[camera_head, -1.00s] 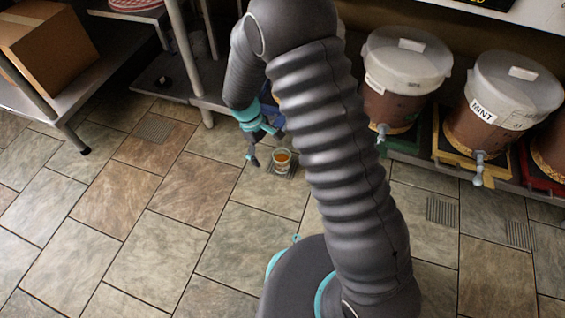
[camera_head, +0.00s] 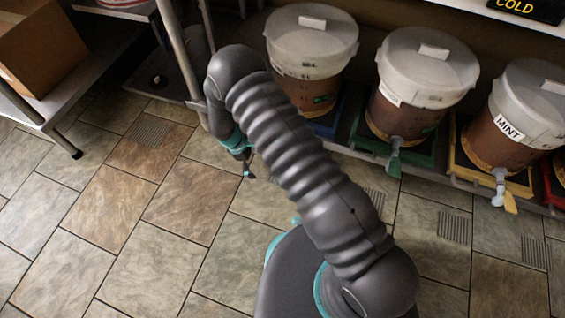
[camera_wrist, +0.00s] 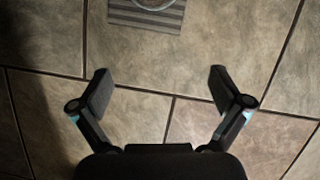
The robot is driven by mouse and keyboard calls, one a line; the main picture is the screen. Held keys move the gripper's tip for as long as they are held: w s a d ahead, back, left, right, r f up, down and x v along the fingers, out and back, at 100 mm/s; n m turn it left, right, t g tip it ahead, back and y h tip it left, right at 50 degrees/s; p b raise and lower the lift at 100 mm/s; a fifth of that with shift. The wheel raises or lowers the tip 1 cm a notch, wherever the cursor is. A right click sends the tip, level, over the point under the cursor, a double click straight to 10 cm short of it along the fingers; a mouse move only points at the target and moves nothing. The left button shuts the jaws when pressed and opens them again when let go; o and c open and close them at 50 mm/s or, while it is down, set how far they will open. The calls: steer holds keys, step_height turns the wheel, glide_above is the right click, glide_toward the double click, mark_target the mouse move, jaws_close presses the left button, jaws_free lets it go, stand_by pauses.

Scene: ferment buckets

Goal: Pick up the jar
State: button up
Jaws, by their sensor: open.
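The jar shows only as a curved, clear rim (camera_wrist: 155,4) cut off by the top edge of the wrist view. It is over a striped floor grate (camera_wrist: 146,20). In the head view my arm hides the jar. My gripper (camera_wrist: 160,82) is open and empty in the wrist view, with bare tile between its fingers. The jar is ahead of the fingertips and roughly centred between them, not touching them. In the head view my gripper (camera_head: 246,168) points down near the floor, left of my arm and partly hidden by it.
Lidded buckets with spigots stand on a low shelf at right: one on a blue tray (camera_head: 312,55), one on green (camera_head: 425,80), one marked MINT (camera_head: 515,115). A metal shelf leg (camera_head: 180,55) and a cardboard box (camera_head: 40,45) are at left. The tiled floor in front is clear.

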steer(key=shift+w+d+f, duration=0.2)
steer(key=shift+d+f, duration=0.1)
steer(key=shift+f, duration=0.05)
steer(key=d, duration=0.3)
steer(key=s+d, duration=0.1)
steer(key=d, duration=0.7)
steer(key=shift+s, duration=0.3)
steer(key=shift+d+f+b, duration=0.25)
steer(key=shift+f+b, duration=0.1)
steer(key=shift+f, duration=0.2)
steer(key=c, duration=1.7)
steer(key=shift+r, duration=0.1)
